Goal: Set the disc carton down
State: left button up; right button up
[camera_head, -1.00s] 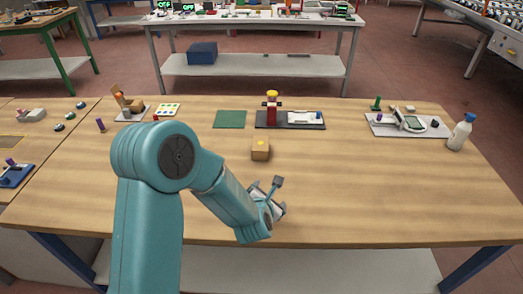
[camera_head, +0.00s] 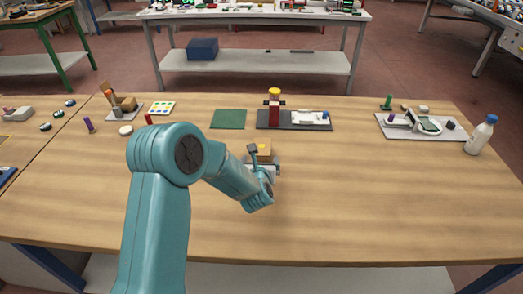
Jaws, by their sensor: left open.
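My left gripper (camera_head: 262,162) is open at the near side of the box. Its wrist and fingers cover the box's lower front, and I cannot tell whether the fingers touch it. My right gripper is not in view.
A green mat (camera_head: 229,119) and a dark tray (camera_head: 290,126) with a red stand lie behind the box. A pale board (camera_head: 392,130) and a white bottle (camera_head: 480,135) are at the right. Small items sit at the left.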

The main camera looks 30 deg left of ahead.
aim_at(261, 157)
pick_arm(q)
jog(key=x, duration=0.3)
jog(key=shift+w+d, duration=0.1)
jog(key=shift+w+a+f+p, duration=0.1)
jog(key=shift+w+a+p, duration=0.15)
jog(key=shift+p, duration=0.2)
jog(key=p+x, duration=0.1)
jog(key=x, duration=0.3)
jog(key=shift+w+f+p, duration=0.2)
jog(key=shift+w+p, duration=0.05)
jog(key=shift+p, duration=0.05)
jog(key=c, duration=1.1)
jog(key=shift+r, duration=0.1)
